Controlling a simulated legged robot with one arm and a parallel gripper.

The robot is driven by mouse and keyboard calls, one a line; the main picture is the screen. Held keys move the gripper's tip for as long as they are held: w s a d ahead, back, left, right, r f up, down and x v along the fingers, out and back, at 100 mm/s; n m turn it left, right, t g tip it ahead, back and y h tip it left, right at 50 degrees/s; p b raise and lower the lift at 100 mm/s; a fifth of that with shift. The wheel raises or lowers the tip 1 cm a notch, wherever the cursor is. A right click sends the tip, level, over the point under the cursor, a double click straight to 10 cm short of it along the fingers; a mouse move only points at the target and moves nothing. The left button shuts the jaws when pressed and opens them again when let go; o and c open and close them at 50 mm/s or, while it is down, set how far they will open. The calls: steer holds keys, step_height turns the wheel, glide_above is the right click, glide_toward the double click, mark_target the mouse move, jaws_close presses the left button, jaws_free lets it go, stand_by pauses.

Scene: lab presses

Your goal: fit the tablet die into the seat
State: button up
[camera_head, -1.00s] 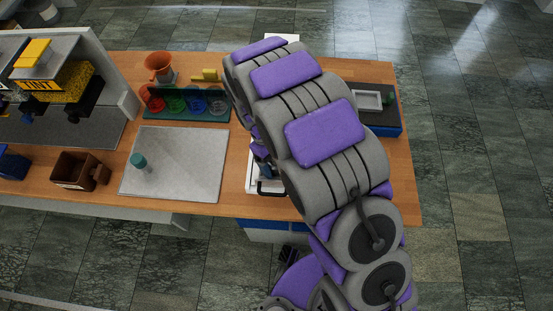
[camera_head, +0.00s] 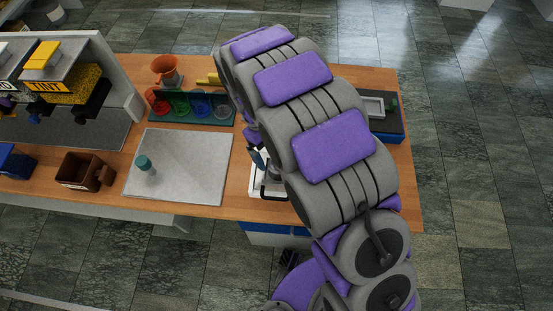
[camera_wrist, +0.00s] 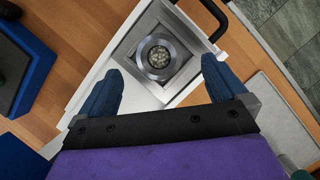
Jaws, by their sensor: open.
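In the wrist view a square grey metal seat (camera_wrist: 123,50) is set on a white press base with a black handle. A round disc with a pitted face (camera_wrist: 158,57), which looks like the tablet die, lies inside a ring at the seat's middle. I cannot tell how deep it sits. My gripper (camera_wrist: 162,80) is open, its two blue fingers apart on the near side of the seat with nothing between them. In the head view my arm hides most of the white base (camera_head: 266,186), and the seat cannot be made out.
A grey mat (camera_head: 195,165) with a teal-capped bottle (camera_head: 144,163) lies left of the base. A blue-sided tray (camera_head: 390,130) is at the right.

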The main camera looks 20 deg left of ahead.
steer(key=v, duration=1)
steer(key=shift+w+r+p, duration=0.15)
steer(key=shift+w+p, duration=0.05)
steer(key=shift+p, duration=0.25)
steer(key=shift+s+d, duration=0.1)
